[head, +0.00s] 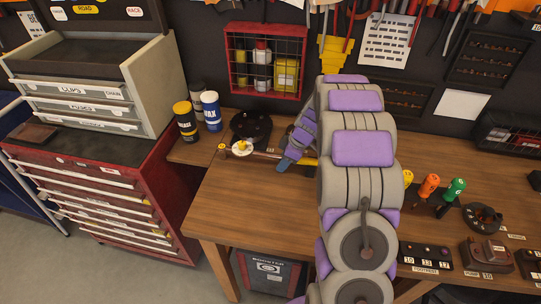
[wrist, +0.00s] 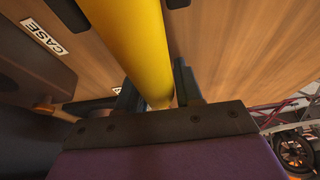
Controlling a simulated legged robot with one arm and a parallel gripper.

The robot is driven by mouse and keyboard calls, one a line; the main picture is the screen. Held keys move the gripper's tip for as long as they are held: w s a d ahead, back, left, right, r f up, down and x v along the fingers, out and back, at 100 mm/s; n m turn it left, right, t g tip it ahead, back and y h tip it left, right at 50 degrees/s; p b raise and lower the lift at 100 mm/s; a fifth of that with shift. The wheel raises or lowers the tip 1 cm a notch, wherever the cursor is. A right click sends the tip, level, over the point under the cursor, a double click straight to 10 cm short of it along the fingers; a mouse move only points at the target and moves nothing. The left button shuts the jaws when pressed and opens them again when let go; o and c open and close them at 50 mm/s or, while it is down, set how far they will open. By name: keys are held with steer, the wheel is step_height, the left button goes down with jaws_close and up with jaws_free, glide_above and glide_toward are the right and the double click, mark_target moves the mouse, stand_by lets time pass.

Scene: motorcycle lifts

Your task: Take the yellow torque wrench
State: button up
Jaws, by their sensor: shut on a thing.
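The yellow torque wrench (wrist: 130,40) shows in the wrist view as a thick yellow bar running between my two fingers. In the head view a short yellow piece of it (head: 309,161) shows beside my gripper (head: 286,163), low over the workbench's left part. My gripper, also in the wrist view (wrist: 157,92), is shut on the yellow bar. A thin shaft runs left from my gripper towards a round pale disc (head: 242,148); I cannot tell whether the disc belongs to the wrench. My arm hides part of the bench.
The wooden workbench (head: 240,205) is clear at its front left. Blue (head: 211,111) and yellow-topped (head: 186,121) cans and a black round dish (head: 251,126) stand behind. A red wire basket (head: 264,60) hangs on the wall. Screwdrivers (head: 429,186) stand at right. A red tool cabinet (head: 100,165) is left.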

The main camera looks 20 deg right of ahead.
jaws_close()
